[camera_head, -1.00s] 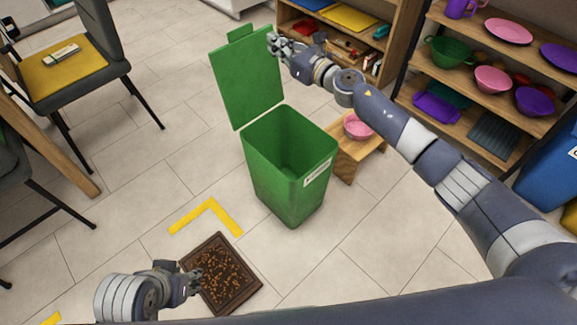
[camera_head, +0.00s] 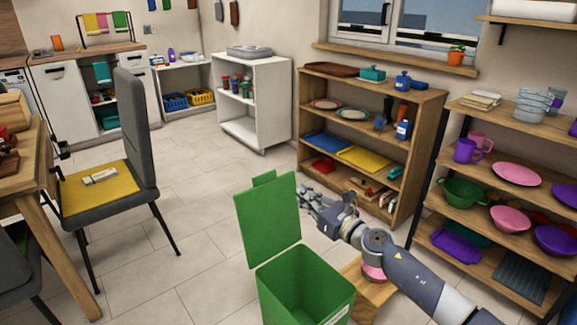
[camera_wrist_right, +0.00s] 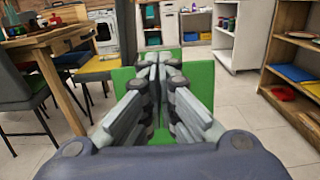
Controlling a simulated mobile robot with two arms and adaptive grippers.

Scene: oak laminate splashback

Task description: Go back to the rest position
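My right gripper (camera_head: 308,197) is beside the right edge of the raised green bin lid (camera_head: 267,222) in the head view. In the right wrist view my right gripper (camera_wrist_right: 158,70) has its fingers together with nothing seen between them, and the green lid (camera_wrist_right: 122,82) shows behind them. I cannot tell whether the fingers touch the lid. The green bin (camera_head: 305,285) stands open below, cut off by the lower picture edge. My left gripper is out of view.
A wooden stool (camera_head: 375,296) with a pink bowl (camera_head: 373,272) is close to the bin, under my right arm. Wooden shelves (camera_head: 373,85) stand behind and to the right. A chair (camera_head: 140,130) and table (camera_head: 30,190) are at left. Floor between chair and bin is clear.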

